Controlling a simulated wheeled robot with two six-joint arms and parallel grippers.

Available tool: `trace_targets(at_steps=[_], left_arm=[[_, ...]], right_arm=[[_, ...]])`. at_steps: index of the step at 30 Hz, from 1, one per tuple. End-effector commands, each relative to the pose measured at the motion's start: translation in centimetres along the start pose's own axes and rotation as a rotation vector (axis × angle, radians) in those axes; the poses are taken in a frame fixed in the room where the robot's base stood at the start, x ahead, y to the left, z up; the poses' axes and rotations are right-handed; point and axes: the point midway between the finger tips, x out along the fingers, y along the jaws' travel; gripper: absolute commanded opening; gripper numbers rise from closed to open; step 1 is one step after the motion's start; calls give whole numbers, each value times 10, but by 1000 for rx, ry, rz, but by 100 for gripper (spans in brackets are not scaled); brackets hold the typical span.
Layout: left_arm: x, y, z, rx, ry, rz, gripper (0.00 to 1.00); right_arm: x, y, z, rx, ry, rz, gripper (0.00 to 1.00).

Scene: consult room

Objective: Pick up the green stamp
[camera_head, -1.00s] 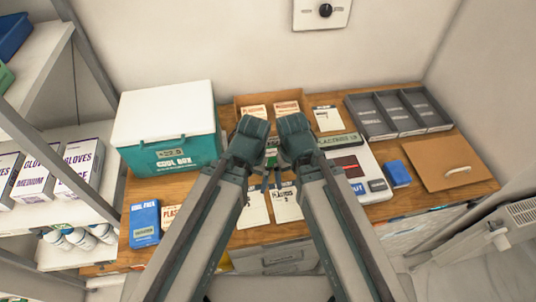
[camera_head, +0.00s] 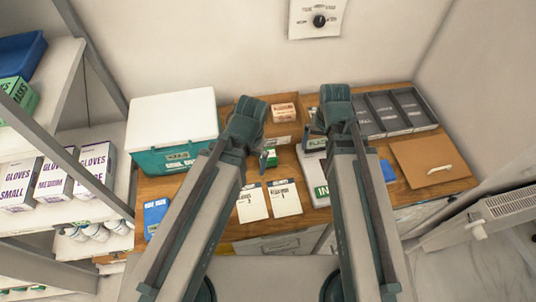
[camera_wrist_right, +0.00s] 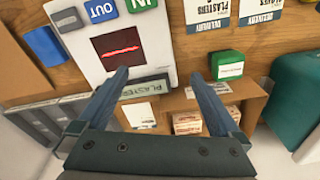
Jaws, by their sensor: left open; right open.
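A small green block with a white label, which looks like the green stamp (camera_head: 270,157), sits on the wooden table near the middle. It also shows in the right wrist view (camera_wrist_right: 229,63), standing apart to the right of my right gripper (camera_wrist_right: 158,76). That gripper is open and empty, its fingers over the white device's edge and a grey plasters label. My left gripper (camera_head: 260,158) is open, close beside the green block in the head view. Its fingertips are mostly hidden by its own wrist, so I cannot tell whether it touches the block.
The white device (camera_wrist_right: 115,60) has green IN and blue OUT panels. White cards (camera_head: 285,198) lie in front. A cardboard box (camera_wrist_right: 249,108) stands behind.

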Motion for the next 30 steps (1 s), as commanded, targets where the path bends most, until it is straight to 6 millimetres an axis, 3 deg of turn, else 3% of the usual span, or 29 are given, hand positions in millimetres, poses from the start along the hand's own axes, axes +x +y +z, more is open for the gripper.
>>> trace_targets(at_steps=[8, 21, 30], left_arm=[[2, 0, 0, 0, 0, 0, 100], [2, 0, 0, 0, 0, 0, 100], [2, 0, 0, 0, 0, 0, 100]], right_arm=[[4, -40, -18, 305, -18, 2, 100], [6, -144, -39, 1064, -48, 35, 100], [6, -168, -39, 1263, -51, 50, 100]])
